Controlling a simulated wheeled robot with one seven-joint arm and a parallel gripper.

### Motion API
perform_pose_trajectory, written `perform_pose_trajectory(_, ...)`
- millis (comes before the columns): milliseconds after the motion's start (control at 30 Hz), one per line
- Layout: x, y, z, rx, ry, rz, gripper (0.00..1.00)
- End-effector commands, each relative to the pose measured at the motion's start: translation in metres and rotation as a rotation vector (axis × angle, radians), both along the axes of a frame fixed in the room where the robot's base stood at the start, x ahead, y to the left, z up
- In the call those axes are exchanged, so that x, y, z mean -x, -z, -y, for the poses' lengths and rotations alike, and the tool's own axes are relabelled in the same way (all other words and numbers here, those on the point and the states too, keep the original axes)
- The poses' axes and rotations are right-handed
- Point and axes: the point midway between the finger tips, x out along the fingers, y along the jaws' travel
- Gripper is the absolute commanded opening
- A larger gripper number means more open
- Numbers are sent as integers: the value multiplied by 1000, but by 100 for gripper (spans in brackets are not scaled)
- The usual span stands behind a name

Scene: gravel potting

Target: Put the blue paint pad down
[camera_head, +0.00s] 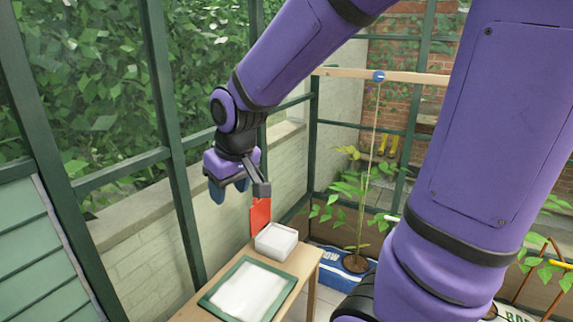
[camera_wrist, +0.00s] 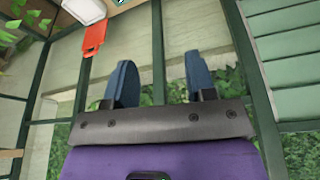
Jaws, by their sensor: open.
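My gripper (camera_head: 238,193) hangs in the air to the upper left of the wooden table. In the wrist view my gripper (camera_wrist: 161,75) shows its two blue-padded fingers well apart, with nothing between them. I cannot make out a separate blue paint pad in either view. The only blue by the gripper is on its own fingers.
A small wooden table (camera_head: 303,275) carries a green-framed white tray (camera_head: 212,300) and a white box (camera_head: 276,243). An orange-red piece (camera_head: 260,215) stands behind the box; it also shows in the wrist view (camera_wrist: 95,35). A blue bag (camera_head: 333,267) holds a plant. Glazed walls stand close behind.

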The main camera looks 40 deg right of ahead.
Motion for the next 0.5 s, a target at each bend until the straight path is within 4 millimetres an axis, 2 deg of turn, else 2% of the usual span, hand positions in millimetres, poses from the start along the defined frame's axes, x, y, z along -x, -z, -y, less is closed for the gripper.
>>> perform_pose_trajectory(33,12,-14,2,-3,9,22,51)
perform_pose_trajectory(200,51,-48,9,-10,37,64,51)
perform_pose_trajectory(500,121,-86,16,-22,80,131,51)
